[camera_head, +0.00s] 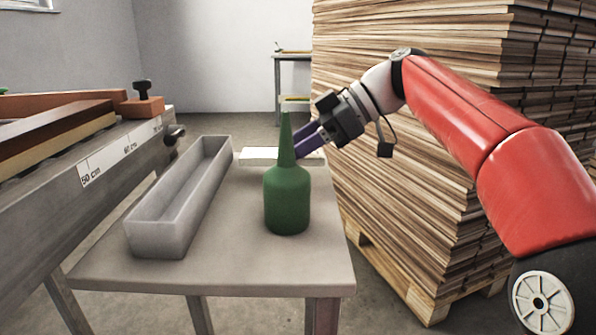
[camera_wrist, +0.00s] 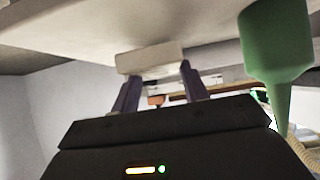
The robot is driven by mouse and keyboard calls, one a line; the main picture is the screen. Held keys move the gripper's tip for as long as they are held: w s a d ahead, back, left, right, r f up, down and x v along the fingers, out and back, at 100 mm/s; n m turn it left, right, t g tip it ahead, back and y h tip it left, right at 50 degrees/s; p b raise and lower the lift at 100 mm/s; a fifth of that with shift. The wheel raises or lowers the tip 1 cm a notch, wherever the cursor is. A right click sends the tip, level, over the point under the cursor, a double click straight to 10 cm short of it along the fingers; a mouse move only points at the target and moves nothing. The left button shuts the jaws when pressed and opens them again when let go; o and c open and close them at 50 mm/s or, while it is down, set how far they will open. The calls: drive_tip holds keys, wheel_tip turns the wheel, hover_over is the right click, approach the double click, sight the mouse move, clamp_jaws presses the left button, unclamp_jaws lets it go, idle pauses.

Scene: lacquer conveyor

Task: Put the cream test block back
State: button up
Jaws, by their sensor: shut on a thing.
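The cream test block (camera_head: 258,155) is a flat pale bar at the far edge of the small table (camera_head: 215,268), partly hidden behind the green bottle's spout. My gripper (camera_head: 308,143) comes in from the right, behind the bottle, with its purple fingers closed on the block. The wrist view, which looks upside down, shows the block (camera_wrist: 150,59) between the two fingertips, close to the table surface. I cannot tell whether it touches the table.
A green bottle (camera_head: 287,200) with a tall spout stands upright just in front of my gripper. An empty grey trough (camera_head: 160,240) lies on the table's left. A conveyor (camera_head: 60,205) with a centimetre scale runs along the left. Stacked boards (camera_head: 400,200) stand close on the right.

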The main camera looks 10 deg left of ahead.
sight(298, 162)
wheel_tip(298, 162, down, 3)
drive_tip(key=shift+f+b, duration=0.2)
drive_tip(key=shift+b, duration=0.2)
drive_tip(key=o, duration=1.1)
drive_tip(key=shift+c, duration=0.2)
drive_tip(key=shift+r, duration=0.15)
drive_tip(key=p+v, duration=0.2)
drive_tip(key=v, duration=1)
drive_tip(key=shift+p, duration=0.35)
